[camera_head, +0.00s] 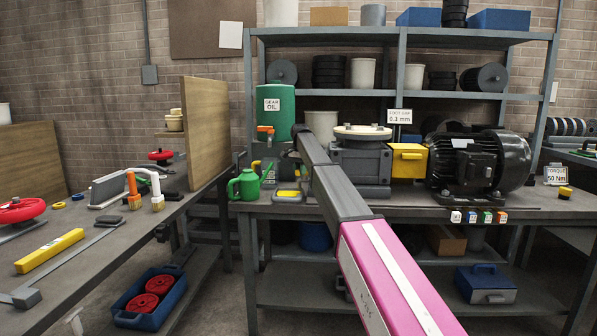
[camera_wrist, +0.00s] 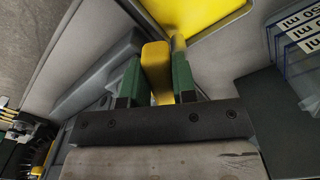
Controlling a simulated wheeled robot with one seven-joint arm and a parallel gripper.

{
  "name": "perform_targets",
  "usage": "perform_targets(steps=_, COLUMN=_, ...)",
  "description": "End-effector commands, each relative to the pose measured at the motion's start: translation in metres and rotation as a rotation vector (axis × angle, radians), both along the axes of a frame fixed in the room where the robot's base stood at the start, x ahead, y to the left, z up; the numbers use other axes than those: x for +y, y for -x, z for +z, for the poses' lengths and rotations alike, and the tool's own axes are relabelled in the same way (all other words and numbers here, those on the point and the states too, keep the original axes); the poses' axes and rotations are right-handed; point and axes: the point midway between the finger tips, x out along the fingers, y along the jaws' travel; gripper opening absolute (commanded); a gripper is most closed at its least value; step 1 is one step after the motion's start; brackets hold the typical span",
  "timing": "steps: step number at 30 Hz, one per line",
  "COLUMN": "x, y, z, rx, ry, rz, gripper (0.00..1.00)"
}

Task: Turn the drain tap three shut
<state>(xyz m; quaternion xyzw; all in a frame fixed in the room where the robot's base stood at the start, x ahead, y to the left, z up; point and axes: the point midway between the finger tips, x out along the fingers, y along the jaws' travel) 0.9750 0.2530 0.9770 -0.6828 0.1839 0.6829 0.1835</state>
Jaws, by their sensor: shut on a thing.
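In the wrist view my gripper (camera_wrist: 156,85) has its two green fingers on either side of a narrow yellow handle-like piece (camera_wrist: 156,62), and it is shut on it. I cannot tell from a number or label whether this is drain tap three, nor how far it is turned. A second yellow bar (camera_wrist: 182,55) stands just behind the right finger. In the head view my arm reaches over the bench toward the gearbox (camera_head: 360,160); its far end and the gripper are hidden behind my arm links. An orange tap (camera_head: 265,130) shows on the green gear oil drum (camera_head: 280,112).
A yellow surface (camera_wrist: 205,15) and labelled clear containers (camera_wrist: 300,45) lie close around the gripper. In the head view a green can (camera_head: 245,186), a yellow box (camera_head: 408,161) and a black motor (camera_head: 480,160) crowd the bench (camera_head: 420,208). A wooden board (camera_head: 205,125) stands at left.

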Motion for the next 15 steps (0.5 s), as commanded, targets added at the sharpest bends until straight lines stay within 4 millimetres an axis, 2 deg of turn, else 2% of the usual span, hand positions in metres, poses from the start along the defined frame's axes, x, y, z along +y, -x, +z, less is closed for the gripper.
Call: perform_targets(steps=15, x=-0.0034, y=0.0013, z=0.0012, rx=-0.001, ry=-0.002, rz=0.113, gripper=0.02)
